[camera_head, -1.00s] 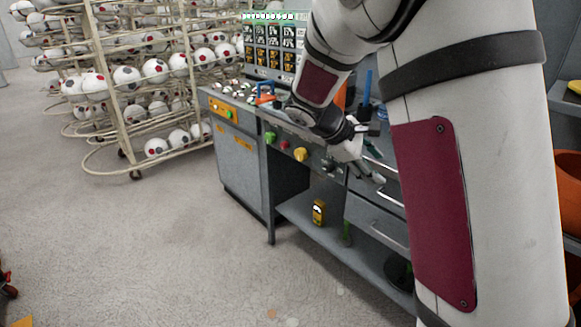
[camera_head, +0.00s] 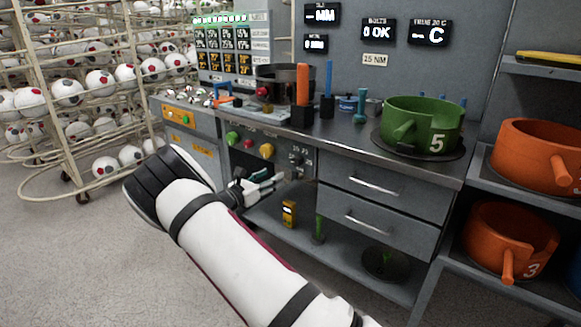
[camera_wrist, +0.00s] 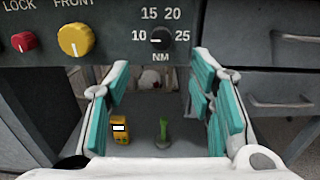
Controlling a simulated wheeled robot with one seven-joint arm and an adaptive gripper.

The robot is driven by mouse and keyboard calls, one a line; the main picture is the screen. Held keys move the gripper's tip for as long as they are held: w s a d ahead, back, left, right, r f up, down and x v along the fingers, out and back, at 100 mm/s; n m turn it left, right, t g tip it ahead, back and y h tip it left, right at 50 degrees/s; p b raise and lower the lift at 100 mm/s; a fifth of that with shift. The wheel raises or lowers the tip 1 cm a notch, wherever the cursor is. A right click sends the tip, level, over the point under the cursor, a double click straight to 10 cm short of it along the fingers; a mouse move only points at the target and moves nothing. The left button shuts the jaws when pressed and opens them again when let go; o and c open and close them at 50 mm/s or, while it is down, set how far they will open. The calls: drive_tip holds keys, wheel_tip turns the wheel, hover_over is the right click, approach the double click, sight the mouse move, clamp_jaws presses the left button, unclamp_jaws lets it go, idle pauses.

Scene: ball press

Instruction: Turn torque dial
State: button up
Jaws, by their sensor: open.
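The torque dial (camera_wrist: 160,40) is a small black knob on the dark front panel, with 10, 15, 20 and 25 around it and NM below. Its white mark points left, toward 10. In the head view the dial (camera_head: 296,160) shows small, just right of the yellow knob. My gripper (camera_wrist: 161,95) is open and empty, its teal-padded fingers on either side below the dial and apart from it. In the head view my gripper (camera_head: 268,182) is in front of the bench, low and left of the dial.
A yellow knob (camera_wrist: 75,40) and red button (camera_wrist: 24,42) sit left of the dial. Drawers (camera_head: 365,185) are to the right. A green ring marked 5 (camera_head: 420,125) stands on the bench top. A shelf below holds a yellow device (camera_head: 289,213). Open floor lies left.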

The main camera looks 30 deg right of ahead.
sight(295, 163)
drive_tip(key=b+x, duration=0.2)
drive_tip(key=x, duration=1.1)
drive_tip(key=shift+s, duration=0.1)
drive_tip(key=shift+c, duration=0.5)
drive_tip(key=c, duration=1.1)
